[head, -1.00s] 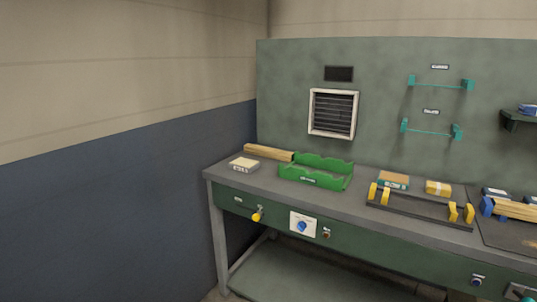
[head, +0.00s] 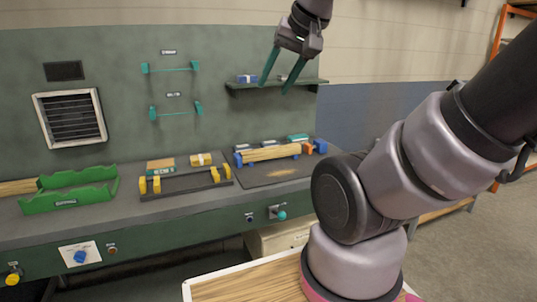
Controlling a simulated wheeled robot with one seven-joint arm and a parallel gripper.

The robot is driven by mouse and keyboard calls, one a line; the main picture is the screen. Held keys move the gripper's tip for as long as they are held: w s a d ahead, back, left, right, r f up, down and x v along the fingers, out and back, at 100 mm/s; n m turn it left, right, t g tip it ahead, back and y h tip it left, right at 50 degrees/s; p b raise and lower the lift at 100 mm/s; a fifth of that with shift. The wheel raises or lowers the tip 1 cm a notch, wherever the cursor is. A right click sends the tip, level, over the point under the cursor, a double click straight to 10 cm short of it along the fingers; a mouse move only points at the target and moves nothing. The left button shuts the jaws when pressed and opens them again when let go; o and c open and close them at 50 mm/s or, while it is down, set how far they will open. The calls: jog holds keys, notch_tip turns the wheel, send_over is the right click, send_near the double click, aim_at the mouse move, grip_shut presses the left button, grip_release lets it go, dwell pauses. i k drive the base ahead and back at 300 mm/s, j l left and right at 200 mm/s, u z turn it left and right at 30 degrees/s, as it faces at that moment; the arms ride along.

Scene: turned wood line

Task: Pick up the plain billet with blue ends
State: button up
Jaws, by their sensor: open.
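A pale wooden billet (head: 272,153) lies across blue supports (head: 239,159) on the dark mat (head: 285,174) at the right of the bench. Blue shows at both of its ends, but I cannot tell whether that is the billet's own ends or the supports. Another wooden billet (head: 17,187) lies at the far left of the bench, cut off by the picture edge. My gripper (head: 275,87) is open and empty, its teal fingers pointing down in front of the wall shelf, above the bench.
A green tray (head: 68,201) and an empty dark rack with yellow posts (head: 185,184) stand on the bench. Small boxes (head: 201,159) sit behind. A dark wall shelf (head: 300,83) holds a blue item. Teal wall brackets (head: 175,113) hang left. A white-edged wooden surface (head: 240,285) lies below.

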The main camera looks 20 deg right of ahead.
aim_at(260, 154)
jog(key=i+l+u, duration=0.1)
jog(key=i+l, duration=0.15)
jog(key=i+l+u, duration=0.1)
jog(key=i+l, duration=0.15)
jog(key=l, duration=0.2)
jog(key=i+l+u, duration=0.1)
jog(key=l, duration=0.3)
jog(key=i+l+u, duration=0.1)
jog(key=i+l, duration=0.2)
jog(key=l, duration=0.1)
